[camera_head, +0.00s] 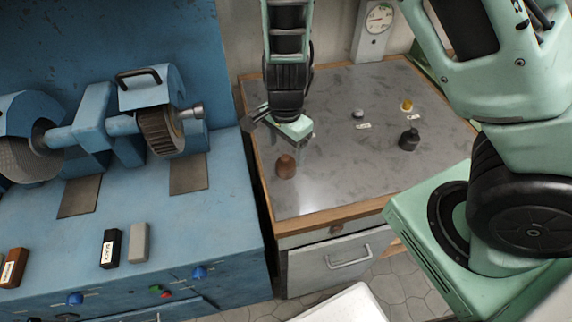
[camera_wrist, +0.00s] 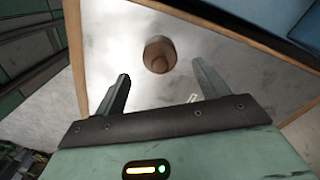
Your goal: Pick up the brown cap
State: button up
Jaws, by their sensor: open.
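The brown cap (camera_head: 286,167) stands on the grey worktable top (camera_head: 330,185), near its left edge. In the wrist view the brown cap (camera_wrist: 158,52) shows beyond and roughly between my two fingertips, with nothing around it. My gripper (camera_head: 272,140) is above the table, close to the cap and a little behind it in the head view. In the wrist view my gripper (camera_wrist: 160,72) has its fingers spread wide and empty. The fingers do not appear to touch the cap.
A dark bottle (camera_head: 409,140), a yellow piece (camera_head: 406,105) and a small grey piece (camera_head: 358,114) stand farther right, near small labels. A dial scale (camera_head: 376,25) is behind. The blue bench (camera_head: 215,225) with its grinding machine (camera_head: 110,125) adjoins on the left. The table's front is clear.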

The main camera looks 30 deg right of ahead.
aim_at(285, 157)
notch_tip(285, 157, down, 6)
jog(key=shift+a+f, duration=0.1)
jog(key=shift+f, duration=0.15)
jog(key=c, duration=1)
